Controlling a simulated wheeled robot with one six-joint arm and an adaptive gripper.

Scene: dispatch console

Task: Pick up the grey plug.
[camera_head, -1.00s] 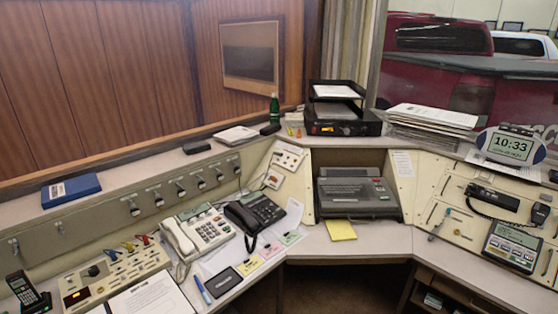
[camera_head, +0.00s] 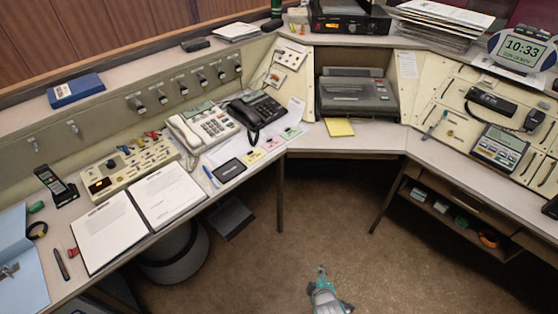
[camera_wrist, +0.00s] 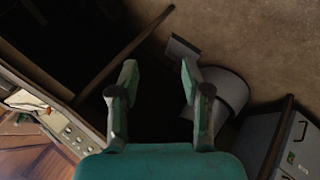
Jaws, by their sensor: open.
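Several grey plug-like fittings (camera_head: 183,88) stick out in a row from the cream upright panel at the left of the console. I cannot tell which of them, if any, is the grey plug. My gripper (camera_head: 321,270) is low at the bottom middle of the head view, over the brown floor and well apart from the console. In the wrist view my gripper (camera_wrist: 158,66) has its two teal fingers spread, with nothing between them.
The desk carries a white phone (camera_head: 203,126), a black phone (camera_head: 256,108), an open binder (camera_head: 140,215) and a handset (camera_head: 56,186). A grey bin (camera_head: 175,262) stands under the left desk. A shelf (camera_head: 425,204) is under the right desk. The middle floor is clear.

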